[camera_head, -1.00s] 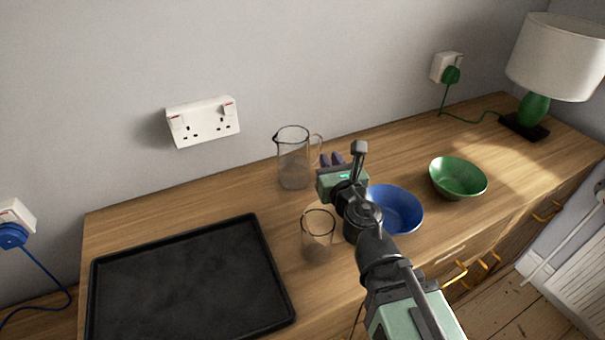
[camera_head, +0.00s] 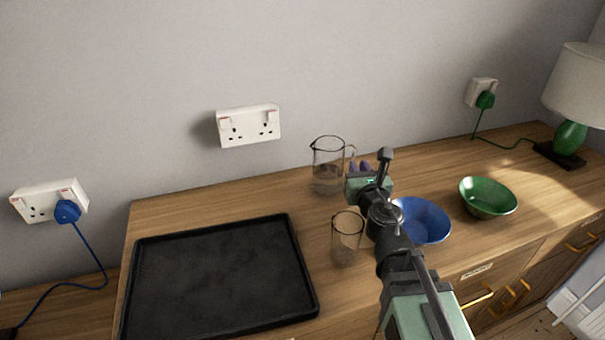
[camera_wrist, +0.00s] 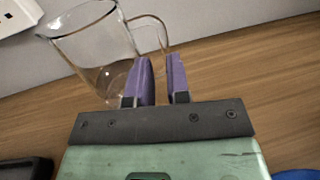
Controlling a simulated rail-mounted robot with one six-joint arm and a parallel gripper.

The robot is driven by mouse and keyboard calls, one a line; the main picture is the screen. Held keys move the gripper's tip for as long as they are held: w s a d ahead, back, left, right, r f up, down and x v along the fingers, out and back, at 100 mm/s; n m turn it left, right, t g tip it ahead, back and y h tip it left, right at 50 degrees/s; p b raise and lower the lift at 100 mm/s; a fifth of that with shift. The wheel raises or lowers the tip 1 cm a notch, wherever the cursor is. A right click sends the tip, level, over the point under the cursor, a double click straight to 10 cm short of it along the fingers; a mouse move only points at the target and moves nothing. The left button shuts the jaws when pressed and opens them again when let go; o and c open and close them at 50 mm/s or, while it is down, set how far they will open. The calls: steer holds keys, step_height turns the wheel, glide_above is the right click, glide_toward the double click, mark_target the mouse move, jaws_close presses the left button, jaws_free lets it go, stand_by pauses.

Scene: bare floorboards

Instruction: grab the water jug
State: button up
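The water jug (camera_head: 328,168) is clear glass with a spout on the left and a handle on the right. It stands upright on the wooden cabinet near the wall. It also shows in the wrist view (camera_wrist: 92,50). My gripper (camera_head: 361,167) is just right of the jug, on its handle side. In the wrist view the two purple fingers (camera_wrist: 162,75) stand apart with a narrow gap, and the handle (camera_wrist: 152,28) shows just beyond their tips. I cannot tell whether the handle lies between the fingers. The jug stays on the cabinet.
A clear drinking glass (camera_head: 347,240) stands in front of the jug, left of my arm. A black tray (camera_head: 222,280) lies to the left. A blue bowl (camera_head: 432,232) and a green bowl (camera_head: 488,198) are to the right. The wall (camera_head: 340,70) is close behind.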

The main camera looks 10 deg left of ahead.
mark_target(355, 156)
steer(key=x, duration=0.5)
steer(key=shift+w+d+r, duration=0.15)
steer(key=shift+w+d, duration=0.05)
steer(key=shift+w, duration=0.1)
steer(key=shift+s, duration=0.15)
jaws_close()
